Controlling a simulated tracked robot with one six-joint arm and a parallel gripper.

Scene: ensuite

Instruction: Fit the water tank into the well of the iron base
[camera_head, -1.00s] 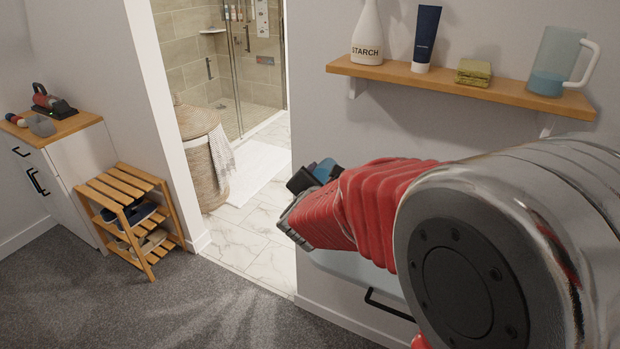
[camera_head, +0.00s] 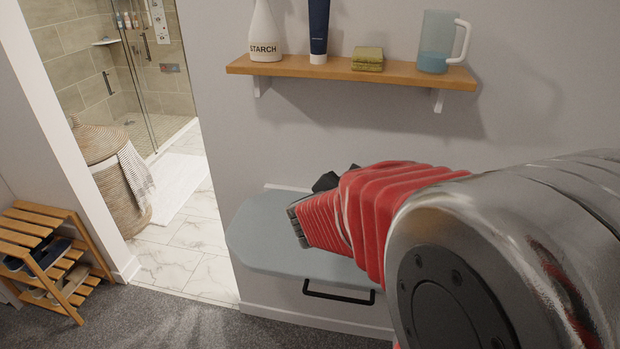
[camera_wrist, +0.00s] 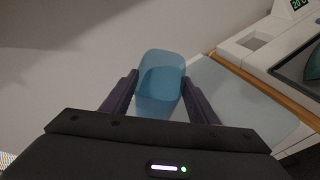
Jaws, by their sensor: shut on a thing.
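The water tank (camera_wrist: 160,64) is a blue translucent vessel. In the wrist view it sits between the two dark fingers of my gripper (camera_wrist: 158,84), which is shut on it. In the head view my gripper (camera_head: 312,197) is over the grey ironing board, mostly hidden behind my red wrist, and I cannot make out the tank there. At the right of the wrist view is a pale unit with a squarish recess and a small lit display, which looks like the iron base (camera_wrist: 240,55). The tank is to its left and apart from it. The base does not show in the head view.
A wall-mounted ironing board (camera_head: 262,235) with a black handle (camera_head: 338,296) lies under my gripper. A wooden shelf (camera_head: 300,71) above holds a starch bottle (camera_head: 264,35), a dark tube, green sponges and a jug (camera_head: 433,40). A slatted rack (camera_head: 45,250) and doorway are left.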

